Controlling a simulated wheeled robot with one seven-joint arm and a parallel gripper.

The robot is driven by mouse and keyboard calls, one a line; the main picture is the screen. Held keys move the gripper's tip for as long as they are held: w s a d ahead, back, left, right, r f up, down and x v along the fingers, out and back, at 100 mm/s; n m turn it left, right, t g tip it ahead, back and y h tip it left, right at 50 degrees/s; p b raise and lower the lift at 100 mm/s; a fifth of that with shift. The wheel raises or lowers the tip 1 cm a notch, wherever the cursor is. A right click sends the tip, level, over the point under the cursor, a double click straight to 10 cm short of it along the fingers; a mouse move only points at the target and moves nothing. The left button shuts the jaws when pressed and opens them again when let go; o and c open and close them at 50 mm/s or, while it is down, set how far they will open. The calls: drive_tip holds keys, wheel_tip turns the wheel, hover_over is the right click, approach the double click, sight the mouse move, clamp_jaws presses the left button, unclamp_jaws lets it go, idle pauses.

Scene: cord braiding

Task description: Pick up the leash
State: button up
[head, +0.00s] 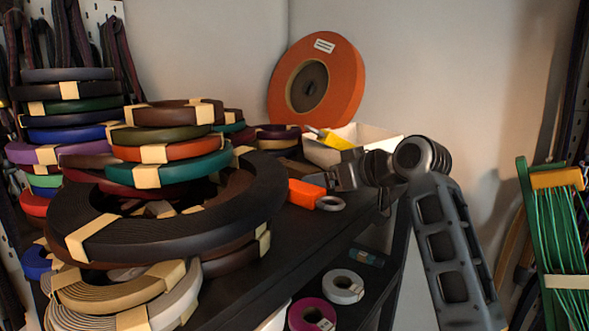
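My gripper (322,181) is at the right end of the dark shelf, pointing left, low over the surface. Its fingers are small and dark here, and I cannot tell if they are apart or together. An orange block-like piece (306,194) with a grey ring (331,203) beside it lies just below and in front of the fingers; contact is unclear. I cannot tell for sure which thing is the leash. Dark woven straps (118,55) hang at the back left. A large black banded coil (180,215) lies in the left foreground.
Stacked coloured coils (168,172) crowd the left. An orange reel (337,75) leans on the wall behind a white open box (325,153) holding a yellow item. Tape rolls (343,287) sit on a lower shelf. A green frame with cords (562,240) stands right.

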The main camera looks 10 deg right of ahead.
drive_tip(key=c, duration=1.3)
drive_tip(key=shift+c, duration=0.2)
